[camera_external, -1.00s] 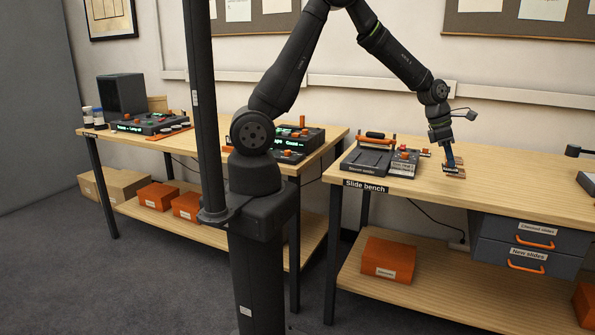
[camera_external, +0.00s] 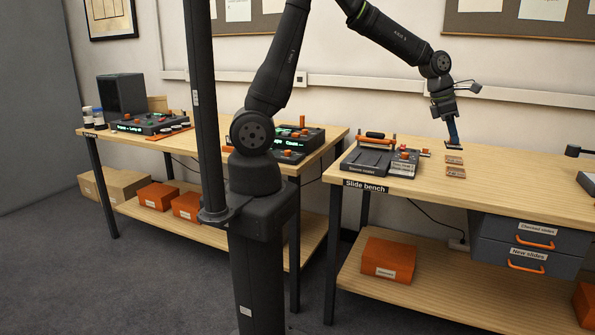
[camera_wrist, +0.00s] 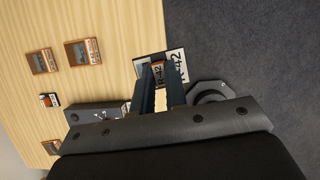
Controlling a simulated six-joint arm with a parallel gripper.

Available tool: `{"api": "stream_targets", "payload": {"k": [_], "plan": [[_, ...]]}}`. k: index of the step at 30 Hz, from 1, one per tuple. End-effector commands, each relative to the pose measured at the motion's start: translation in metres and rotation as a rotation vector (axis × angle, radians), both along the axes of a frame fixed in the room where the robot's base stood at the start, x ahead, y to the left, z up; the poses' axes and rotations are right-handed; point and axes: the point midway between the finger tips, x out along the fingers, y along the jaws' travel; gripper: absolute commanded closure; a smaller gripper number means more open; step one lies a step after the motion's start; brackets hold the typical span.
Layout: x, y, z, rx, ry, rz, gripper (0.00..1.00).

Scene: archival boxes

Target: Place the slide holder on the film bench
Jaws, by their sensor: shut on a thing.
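My gripper (camera_external: 453,144) is raised above the right-hand bench, marked "Slide bench" (camera_external: 525,190). In the external view the slide holder (camera_external: 455,149) shows as a thin dark edge under the fingers. The left-hand bench (camera_external: 215,140) has a sign too small to read, so I cannot confirm that it is the film bench.
The left bench holds consoles (camera_external: 150,124) and a dark box (camera_external: 121,94). A floor gap separates the benches.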

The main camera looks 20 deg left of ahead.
Motion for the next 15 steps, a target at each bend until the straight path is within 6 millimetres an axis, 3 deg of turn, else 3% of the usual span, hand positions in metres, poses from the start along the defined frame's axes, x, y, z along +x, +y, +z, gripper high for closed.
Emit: {"api": "stream_targets", "payload": {"k": [8,15], "plan": [[0.075,0.035,0.001,-0.001,0.001,0.131,1.0],[0.167,0.098,0.001,-0.001,0.001,0.301,1.0]]}}
